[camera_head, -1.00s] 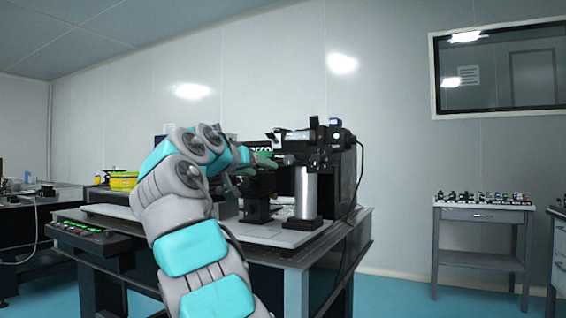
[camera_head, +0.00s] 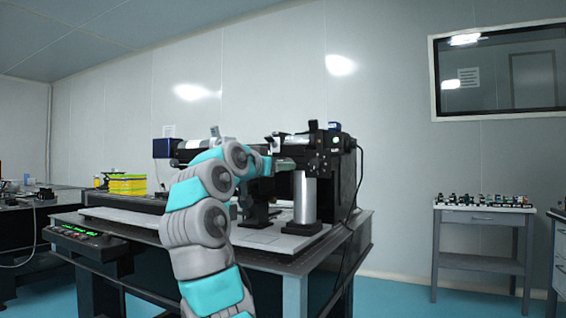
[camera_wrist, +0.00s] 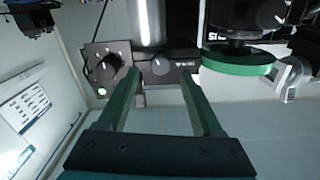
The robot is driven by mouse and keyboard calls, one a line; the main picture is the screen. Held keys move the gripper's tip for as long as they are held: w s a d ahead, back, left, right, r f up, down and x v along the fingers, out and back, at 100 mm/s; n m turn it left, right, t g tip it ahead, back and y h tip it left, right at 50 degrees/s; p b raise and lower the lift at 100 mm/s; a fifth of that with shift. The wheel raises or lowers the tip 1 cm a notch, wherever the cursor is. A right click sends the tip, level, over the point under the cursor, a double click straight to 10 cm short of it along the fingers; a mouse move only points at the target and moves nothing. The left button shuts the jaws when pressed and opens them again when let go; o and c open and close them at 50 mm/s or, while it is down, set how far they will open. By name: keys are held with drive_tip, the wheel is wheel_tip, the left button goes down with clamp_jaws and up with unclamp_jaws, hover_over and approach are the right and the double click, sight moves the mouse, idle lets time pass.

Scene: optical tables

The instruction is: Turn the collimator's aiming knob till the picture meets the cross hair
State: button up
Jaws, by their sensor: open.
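The collimator (camera_head: 325,152) is a dark optical unit with a lit green spot, on a silver post (camera_head: 305,197) at the table's right end. My gripper (camera_head: 286,164) is at its left side, partly hidden by my arm. In the wrist view my gripper (camera_wrist: 160,76) is open, its two green fingers apart. A small round knob (camera_wrist: 160,66) on a dark panel shows between and just beyond the fingertips; I cannot tell whether they touch it. A larger dial (camera_wrist: 108,58) with a green light below it is to the left. No picture or cross hair is readable.
A green-edged disc (camera_wrist: 238,62) and a silver fitting (camera_wrist: 290,77) are close right of the fingers in the wrist view. A side table (camera_head: 482,208) with small parts stands right, across open floor.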

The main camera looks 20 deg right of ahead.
drive_tip(key=x, duration=0.3)
drive_tip(key=shift+w, duration=0.15)
clamp_jaws()
idle(0.5)
